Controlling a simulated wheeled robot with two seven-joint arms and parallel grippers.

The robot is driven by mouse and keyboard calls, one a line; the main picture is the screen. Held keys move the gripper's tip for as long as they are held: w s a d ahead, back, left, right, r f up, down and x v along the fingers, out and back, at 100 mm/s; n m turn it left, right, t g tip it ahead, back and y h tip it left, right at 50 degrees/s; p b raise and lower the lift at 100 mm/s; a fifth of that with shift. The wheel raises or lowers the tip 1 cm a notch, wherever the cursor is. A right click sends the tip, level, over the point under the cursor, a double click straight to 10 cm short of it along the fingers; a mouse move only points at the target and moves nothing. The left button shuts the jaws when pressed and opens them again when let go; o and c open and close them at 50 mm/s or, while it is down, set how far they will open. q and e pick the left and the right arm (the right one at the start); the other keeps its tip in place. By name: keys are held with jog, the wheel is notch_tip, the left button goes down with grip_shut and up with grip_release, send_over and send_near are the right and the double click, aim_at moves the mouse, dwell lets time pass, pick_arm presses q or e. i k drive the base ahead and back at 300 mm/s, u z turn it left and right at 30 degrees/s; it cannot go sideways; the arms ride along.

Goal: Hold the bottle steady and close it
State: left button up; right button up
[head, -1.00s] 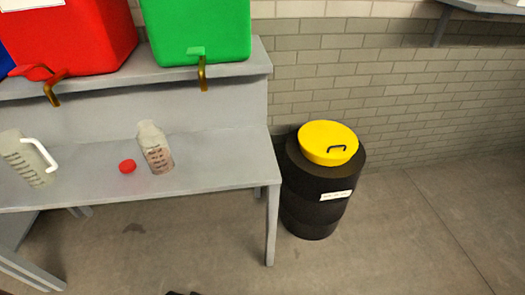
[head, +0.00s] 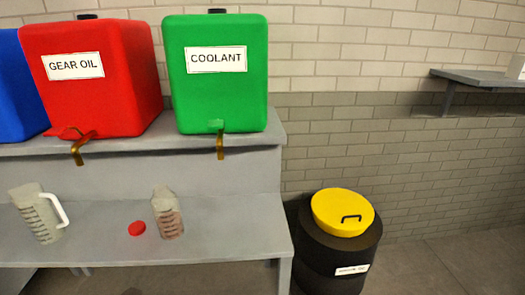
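In the head view a clear bottle (head: 168,214) with dark markings stands upright on the lower grey bench surface. Its top appears uncovered. It seems to hold a reddish-brown content in its lower part, though this is small and hard to make out. A round red cap (head: 137,228) lies on the bench just left of the bottle, apart from it. Neither of my grippers shows in the head view.
A measuring jug (head: 40,213) with a white handle stands left on the bench (head: 100,250). Red gear oil (head: 95,95) and green coolant (head: 217,95) tanks with brass taps sit on the shelf above. A black barrel (head: 330,260) with a yellow lid (head: 343,212) stands to the right.

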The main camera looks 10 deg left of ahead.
aim_at(164, 205)
jog(key=z, duration=0.15)
jog(key=k, duration=0.2)
jog(key=u, duration=1.3)
